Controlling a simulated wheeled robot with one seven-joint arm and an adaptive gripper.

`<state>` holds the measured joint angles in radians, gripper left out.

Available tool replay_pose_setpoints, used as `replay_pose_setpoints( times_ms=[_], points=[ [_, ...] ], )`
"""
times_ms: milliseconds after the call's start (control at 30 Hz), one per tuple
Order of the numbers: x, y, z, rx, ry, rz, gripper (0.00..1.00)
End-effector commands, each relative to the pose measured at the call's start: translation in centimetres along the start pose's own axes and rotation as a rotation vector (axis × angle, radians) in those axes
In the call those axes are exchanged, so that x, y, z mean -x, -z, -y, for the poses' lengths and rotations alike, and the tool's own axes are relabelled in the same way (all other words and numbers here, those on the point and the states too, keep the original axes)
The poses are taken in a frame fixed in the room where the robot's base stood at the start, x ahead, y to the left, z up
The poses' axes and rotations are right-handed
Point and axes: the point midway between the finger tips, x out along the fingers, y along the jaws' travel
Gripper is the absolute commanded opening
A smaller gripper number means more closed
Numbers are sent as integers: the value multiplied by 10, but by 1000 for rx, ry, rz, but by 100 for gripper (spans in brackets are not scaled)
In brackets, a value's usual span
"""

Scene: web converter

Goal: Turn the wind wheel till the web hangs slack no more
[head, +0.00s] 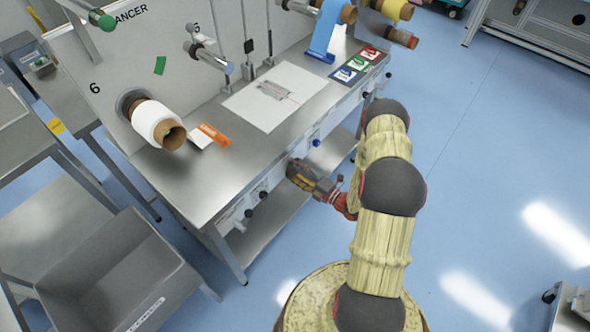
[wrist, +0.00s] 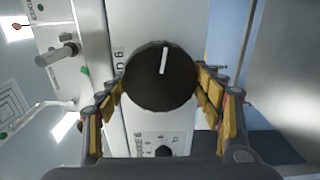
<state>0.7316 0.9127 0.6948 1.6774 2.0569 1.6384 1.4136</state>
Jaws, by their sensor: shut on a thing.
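A round black knob (wrist: 160,92) with a white pointer line fills the middle of the wrist view. A label ending in "D 6" is beside it, so I take it as the wind wheel. My gripper (wrist: 161,85) is shut on it, with yellow-padded fingers on its left and right sides. In the head view my gripper (head: 299,172) is at the machine's front panel and hides the wheel. A white roll (head: 157,124) sits on the spindle by the number 6. A blue web (head: 325,30) hangs from a roll at the back. I cannot tell how slack any web is.
Other knobs, such as a blue one (head: 316,142), line the front panel. A grey bin (head: 115,265) stands at left. The blue floor at right is mostly clear.

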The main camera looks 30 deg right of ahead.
Motion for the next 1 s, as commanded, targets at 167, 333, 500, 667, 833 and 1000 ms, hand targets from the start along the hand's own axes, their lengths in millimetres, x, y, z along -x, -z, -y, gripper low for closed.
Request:
replay_pose_setpoints(
  times_ms=[167,333,500,667,833,1000],
  points=[
    [0,-1,0,-9,0,3,41],
    [0,-1,0,-9,1,3,41],
    [0,-1,0,-8,1,3,70],
    [0,-1,0,-8,1,2,79],
    [0,0,0,-9,1,1,85],
    [0,0,0,-9,0,1,85]
  ],
)
